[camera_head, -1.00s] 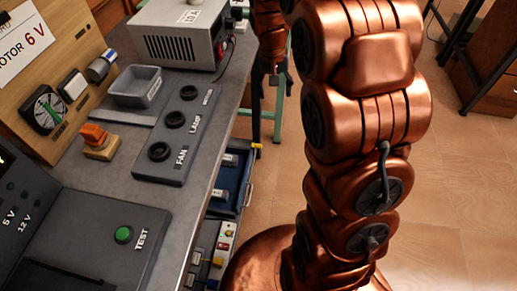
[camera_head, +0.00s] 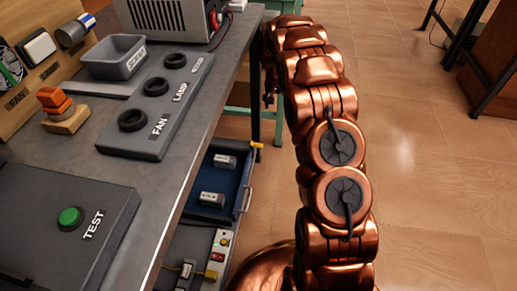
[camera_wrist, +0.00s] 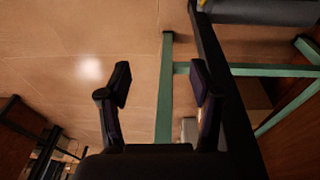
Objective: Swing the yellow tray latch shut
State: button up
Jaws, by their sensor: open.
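The blue tray (camera_head: 226,181) sits below the bench's right edge and holds small labelled grey blocks. A small yellow latch (camera_head: 257,145) sticks out at its far right corner. My gripper (camera_wrist: 160,85) is open in the wrist view, with nothing between its two dark fingers and floor and green table legs beyond. In the head view my arm mostly hides the gripper; a dark tip shows beyond the tray, apart from the latch. A bit of yellow shows at the wrist view's top edge; I cannot tell whether it is the latch.
The grey bench (camera_head: 150,205) carries a switch panel (camera_head: 157,105), a grey bin (camera_head: 115,58) and a TEST box (camera_head: 68,220). A power strip (camera_head: 220,247) is below the tray. A green table leg (camera_head: 240,112) stands beyond.

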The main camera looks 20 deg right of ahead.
notch_tip(320, 180, down, 8)
jog(key=w+a+r+b, duration=0.1)
jog(key=b, duration=0.1)
jog(key=y+b, duration=0.2)
send_over(258, 146)
jog(key=w, duration=0.1)
jog(key=shift+g, duration=0.4)
jog(key=f, duration=0.6)
jog(key=shift+w+d+f, duration=0.15)
jog(key=shift+d+f, duration=0.1)
jog(key=shift+d, duration=0.15)
notch_tip(258, 146, down, 7)
jog(key=b, duration=0.2)
jog(key=shift+f+b, duration=0.15)
jog(key=shift+b, duration=0.25)
jog(key=c, duration=0.7)
jog(key=shift+d, duration=0.15)
grip_shut()
